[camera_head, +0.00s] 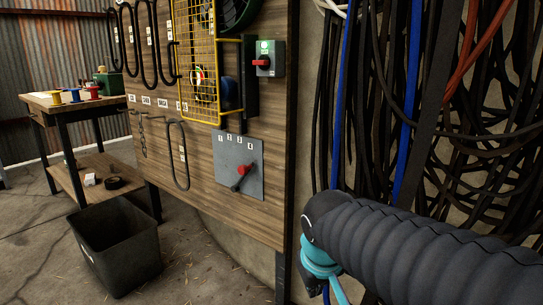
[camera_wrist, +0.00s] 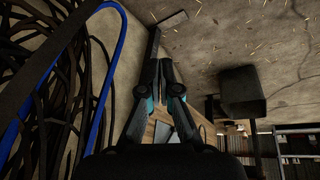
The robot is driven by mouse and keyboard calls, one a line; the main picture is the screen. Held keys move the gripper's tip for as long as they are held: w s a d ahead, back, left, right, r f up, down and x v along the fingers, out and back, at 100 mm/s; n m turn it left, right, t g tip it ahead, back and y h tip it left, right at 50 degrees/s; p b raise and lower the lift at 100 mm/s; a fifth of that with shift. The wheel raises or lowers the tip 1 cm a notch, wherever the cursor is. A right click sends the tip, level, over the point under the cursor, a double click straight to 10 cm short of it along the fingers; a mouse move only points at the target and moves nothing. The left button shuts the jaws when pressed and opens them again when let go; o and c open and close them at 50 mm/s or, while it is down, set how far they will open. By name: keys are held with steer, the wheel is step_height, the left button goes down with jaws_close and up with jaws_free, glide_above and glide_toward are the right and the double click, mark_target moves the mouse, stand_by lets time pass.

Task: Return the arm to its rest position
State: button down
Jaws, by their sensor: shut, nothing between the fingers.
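My gripper (camera_wrist: 160,70) shows in the wrist view, its two dark fingers with teal parts brought together and nothing between them. It points past the foot of the wooden panel, over concrete floor, and touches nothing that I can make out. In the head view my arm, in a ribbed black sleeve with a teal joint, crosses the lower right in front of hanging hoses. The gripper itself is not visible there.
The wooden panel (camera_head: 205,165) carries a grey lever plate (camera_head: 225,178), a red-handled switch box (camera_head: 269,58) and a yellow mesh guard (camera_head: 190,50). Black hoses (camera_head: 385,110) hang close by my arm. A dark bin (camera_head: 115,245) stands on the floor near a workbench (camera_head: 80,103).

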steer(key=s+d+r+m+t+p, duration=0.1)
steer(key=s+d+r+m+p, duration=0.2)
steer(key=s+d, duration=0.4)
steer(key=s+m, duration=0.1)
steer(key=s, duration=0.3)
steer(key=shift+s+d+p, duration=0.2)
steer(key=shift+d+p, duration=0.1)
steer(key=shift+p, duration=0.05)
